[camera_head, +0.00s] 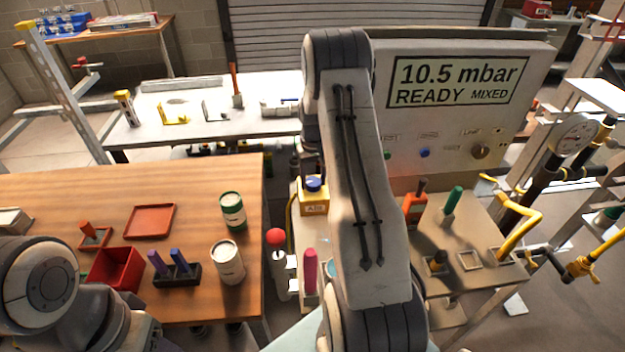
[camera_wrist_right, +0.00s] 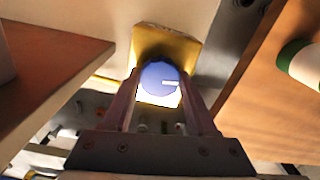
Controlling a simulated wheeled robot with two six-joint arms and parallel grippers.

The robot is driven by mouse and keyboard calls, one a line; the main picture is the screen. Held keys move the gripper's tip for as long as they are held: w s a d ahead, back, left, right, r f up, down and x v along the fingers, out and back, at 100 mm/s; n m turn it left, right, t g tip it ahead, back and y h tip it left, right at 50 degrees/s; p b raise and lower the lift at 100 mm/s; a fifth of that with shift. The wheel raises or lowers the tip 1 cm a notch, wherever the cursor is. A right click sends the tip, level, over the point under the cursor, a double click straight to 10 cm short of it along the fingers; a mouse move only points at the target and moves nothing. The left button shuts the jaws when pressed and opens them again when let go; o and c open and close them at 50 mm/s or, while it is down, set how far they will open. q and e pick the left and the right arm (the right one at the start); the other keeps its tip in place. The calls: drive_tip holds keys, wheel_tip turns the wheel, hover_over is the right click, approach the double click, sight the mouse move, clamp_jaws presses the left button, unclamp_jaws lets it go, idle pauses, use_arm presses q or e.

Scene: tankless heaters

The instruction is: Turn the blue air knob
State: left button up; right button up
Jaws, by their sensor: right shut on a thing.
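The blue air knob (camera_head: 313,184) sits on top of a yellow-and-white block with a label, left of my right arm. In the head view my right arm covers much of the middle, and I cannot make out the fingers there. My left arm shows at the lower left, but its gripper is out of view.
A display panel (camera_head: 458,80) reads "10.5 mbar READY MIXED". A red-topped lever (camera_head: 276,237) and a pink handle (camera_head: 310,270) stand close to the knob. A wooden table at left holds a red bin (camera_head: 117,268) and a green-lidded jar (camera_head: 232,210).

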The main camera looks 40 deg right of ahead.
sight(312, 181)
drive_tip(key=shift+w+d+r, duration=0.1)
drive_tip(key=shift+w+r, duration=0.1)
drive_tip(key=shift+w, duration=0.1)
drive_tip(key=o, duration=1.2)
drive_tip(key=shift+o, duration=0.8)
drive_tip(key=shift+s+f, duration=0.1)
wheel_tip(312, 181, up, 10)
drive_tip(key=b, duration=0.2)
drive_tip(key=shift+r, duration=0.25)
